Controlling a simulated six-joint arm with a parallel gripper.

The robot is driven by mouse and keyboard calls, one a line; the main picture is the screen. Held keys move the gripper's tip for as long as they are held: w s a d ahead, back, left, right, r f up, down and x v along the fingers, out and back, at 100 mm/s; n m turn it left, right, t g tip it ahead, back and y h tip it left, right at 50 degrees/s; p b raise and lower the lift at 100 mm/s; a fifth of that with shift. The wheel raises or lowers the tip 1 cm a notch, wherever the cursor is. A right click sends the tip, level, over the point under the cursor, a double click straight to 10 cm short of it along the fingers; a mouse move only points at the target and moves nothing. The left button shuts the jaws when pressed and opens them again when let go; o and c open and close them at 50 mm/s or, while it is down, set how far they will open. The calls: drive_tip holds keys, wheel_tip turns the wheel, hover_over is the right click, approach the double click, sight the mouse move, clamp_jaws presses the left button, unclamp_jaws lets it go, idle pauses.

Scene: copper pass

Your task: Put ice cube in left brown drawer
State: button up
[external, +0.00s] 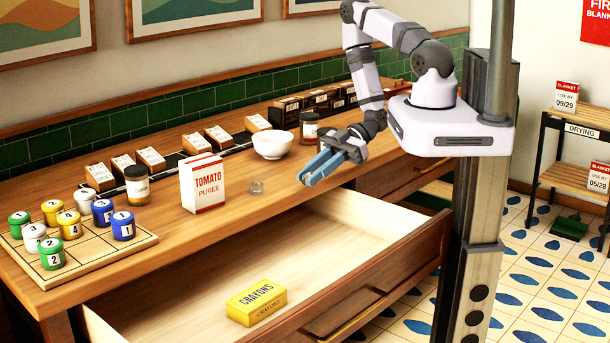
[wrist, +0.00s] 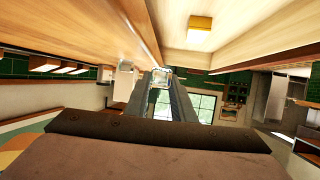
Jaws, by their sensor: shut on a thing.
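The clear ice cube (external: 257,187) sits on the wooden counter near its front edge, right of the tomato puree box. In the wrist view the ice cube (wrist: 160,76) shows in line with the far end of what I hold. My gripper (external: 343,151) is above the counter's front edge, right of the cube. It is shut on a long blue two-pronged piece (external: 318,168), which looks like tongs; its exact kind is unclear. The external view shows a gap between its tip and the cube. The left brown drawer (external: 345,222) is pulled wide open below.
A yellow crayons box (external: 257,302) lies in the drawer. The tomato puree box (external: 203,184), a white bowl (external: 272,144) and jars stand on the counter. A board with numbered pots (external: 130,246) is at left. The drawer floor is mostly free. The right drawer (external: 418,177) looks shut.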

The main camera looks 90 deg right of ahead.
drive_tip(key=s+f+n+g+y+b, duration=0.1)
drive_tip(key=s+f+b, duration=0.2)
drive_tip(key=s, duration=0.5)
drive_tip(key=shift+s+d+f+b, duration=0.3)
drive_tip(key=shift+d+f+b, duration=0.05)
drive_tip(key=shift+d+f, duration=0.05)
wheel_tip(320, 180, down, 6)
drive_tip(key=b, duration=0.6)
drive_tip(key=shift+f, duration=0.15)
wheel_tip(320, 180, down, 4)
drive_tip(key=b, duration=0.4)
